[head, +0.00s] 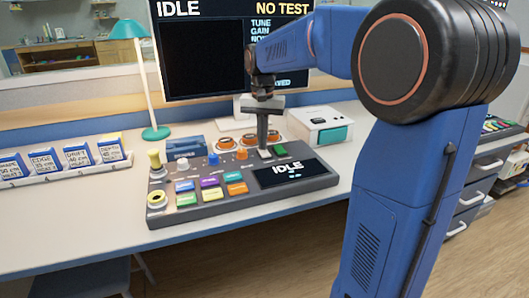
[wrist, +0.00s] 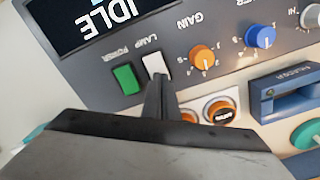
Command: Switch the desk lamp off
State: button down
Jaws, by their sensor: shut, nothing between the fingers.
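The desk lamp (head: 128,30) has a teal shade, a white stem and a teal base, and stands at the back left; I cannot tell whether it is lit. The white LAMP switch (wrist: 155,65) is on the grey control panel (head: 230,205), beside the green POWER switch (wrist: 124,79), which also shows in the head view (head: 280,149). My gripper (wrist: 160,80) is shut and empty, pointing down. Its fingertips are at the edge of the LAMP switch and hide part of it; I cannot tell whether they touch. My gripper also shows in the head view (head: 263,146).
An orange GAIN knob (wrist: 204,58) and a blue knob (wrist: 260,37) sit close by the switches. Orange-ringed round items (wrist: 219,110) and a blue block (wrist: 284,94) lie behind the panel. A white box (head: 320,124) stands right. Bare desk lies in front.

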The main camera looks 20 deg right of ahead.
jog(key=shift+f, duration=0.15)
notch_tip(320, 180, up, 7)
dwell(1.2)
dwell(0.4)
